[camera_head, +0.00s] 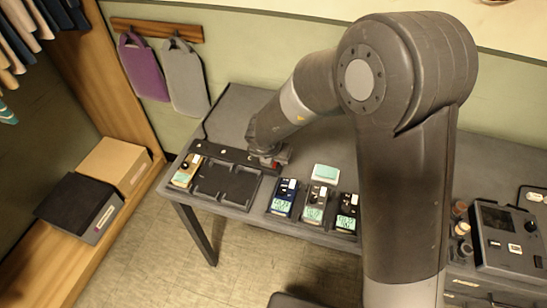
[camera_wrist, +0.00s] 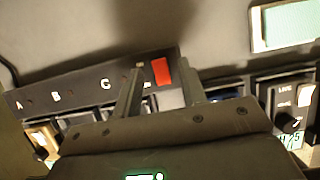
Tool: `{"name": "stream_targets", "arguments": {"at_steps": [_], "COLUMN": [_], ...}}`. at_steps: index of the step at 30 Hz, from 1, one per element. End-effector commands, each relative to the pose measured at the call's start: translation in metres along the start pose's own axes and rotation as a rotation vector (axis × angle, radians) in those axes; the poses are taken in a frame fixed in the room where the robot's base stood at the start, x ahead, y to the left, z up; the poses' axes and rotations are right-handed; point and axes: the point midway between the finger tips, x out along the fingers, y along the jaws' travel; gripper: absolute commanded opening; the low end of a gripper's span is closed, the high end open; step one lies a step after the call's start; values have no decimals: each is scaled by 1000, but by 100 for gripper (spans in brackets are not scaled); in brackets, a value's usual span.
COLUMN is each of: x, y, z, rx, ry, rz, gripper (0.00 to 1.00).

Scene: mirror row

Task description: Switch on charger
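The charger (camera_head: 228,186) is a dark tray with empty bays at the table's left end. Its raised back strip (camera_wrist: 80,88) carries white letters, with A, B and C readable, and a red switch (camera_wrist: 161,72) near its right end. My gripper (camera_head: 269,158) is over that right end. In the wrist view, my gripper's two fingers (camera_wrist: 161,85) stand apart with the red switch showing between and just beyond them. Nothing is held. I cannot tell whether the fingers touch the strip, nor which way the switch is set.
A yellow-and-dark handheld device (camera_head: 186,171) sits in the charger's left bay. A blue device (camera_head: 283,197) and two darker ones stand right of the charger, before a pale green-topped block (camera_head: 326,173). A larger console (camera_head: 505,240) is far right. My arm hides the table's middle.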

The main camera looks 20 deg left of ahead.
Motion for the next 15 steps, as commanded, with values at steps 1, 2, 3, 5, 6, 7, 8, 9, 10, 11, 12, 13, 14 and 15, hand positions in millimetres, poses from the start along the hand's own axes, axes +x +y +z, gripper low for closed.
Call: {"name": "stream_targets", "arguments": {"at_steps": [1,2,3,5,6,7,8,9,10,11,12,13,14,15], "x": [1,2,2,2,2,2,2,2,2,2,2,2,2,2], "y": [0,0,0,0,0,0,0,0,0,0,0,0,0,0], "z": [0,0,0,0,0,0,0,0,0,0,0,0,0,0], "rx": [-1,-1,-1,0,0,0,0,0,0,0,0,0,0,0], "ry": [0,0,0,0,0,0,0,0,0,0,0,0,0,0], "rz": [0,0,0,0,0,0,0,0,0,0,0,0,0,0], "gripper": [38,38,38,38,38,38,38,37,34,32,28,26,23,20]}}
